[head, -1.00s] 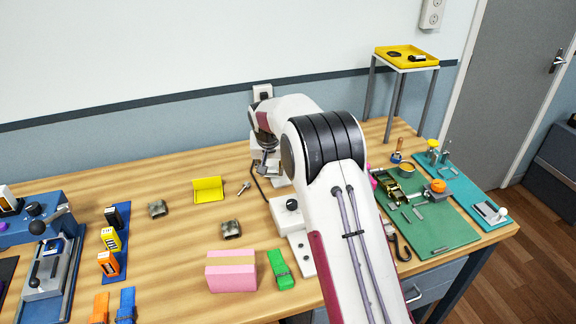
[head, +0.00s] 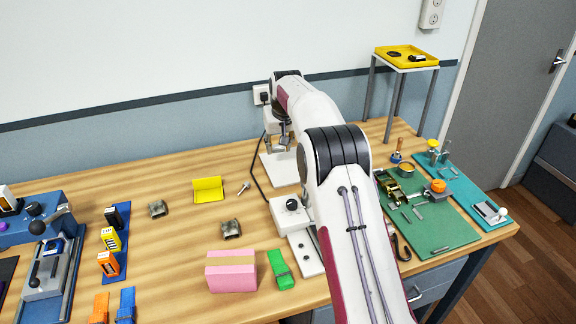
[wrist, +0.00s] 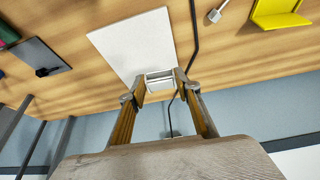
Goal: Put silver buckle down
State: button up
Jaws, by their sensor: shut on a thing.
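My gripper (head: 278,152) is above a white plate at the back of the bench, near the wall. In the wrist view, the gripper (wrist: 160,84) is shut on a small silver buckle (wrist: 160,77), which shows between the two fingertips. The white plate (wrist: 135,45) lies beyond the buckle in that view and also shows in the head view (head: 283,170). The buckle is not clear in the head view. I cannot tell whether it touches the plate.
A black cable (head: 254,175) runs beside the plate to the wall socket. A yellow holder (head: 208,189) and a small bolt (head: 244,189) lie to the left. A green mat (head: 435,228) with tools is on the right. Bare wood lies left of the plate.

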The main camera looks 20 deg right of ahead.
aim_at(278, 172)
jog(key=shift+s, duration=0.1)
dwell(0.5)
jog(key=shift+f, duration=2.05)
jog(key=shift+f, duration=2)
jog(key=shift+f, duration=0.15)
jog(key=o, duration=1.1)
jog(key=shift+r, duration=0.2)
